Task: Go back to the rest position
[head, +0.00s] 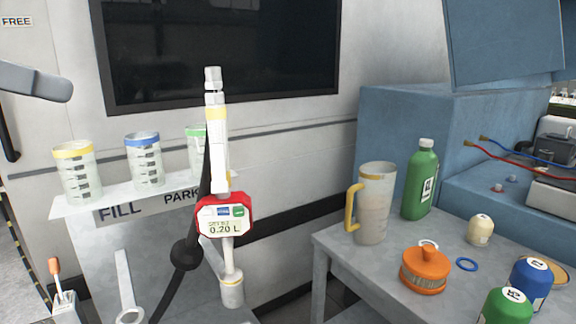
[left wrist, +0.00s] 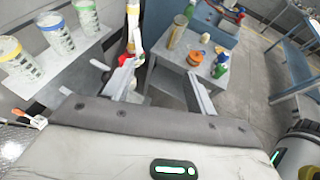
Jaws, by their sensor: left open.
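My left gripper shows in the left wrist view (left wrist: 158,84) with its two fingers spread apart and nothing between them. In the head view only a grey rounded part of my left arm shows at the upper left edge; the fingertips cannot be made out there. The dispensing handle with a red meter (head: 225,214) reading 0.20 L stands upright at the shelf's right end, apart from my gripper. My right gripper is not in view.
A shelf (head: 85,203) marked FILL and PARK holds yellow-, blue- and green-rimmed measuring cups. The grey table (head: 345,265) at right bears a yellow-handled jug (head: 374,205), a green bottle (head: 421,182), an orange-lidded container (head: 425,268) and small bottles. A dark hose hangs by the meter.

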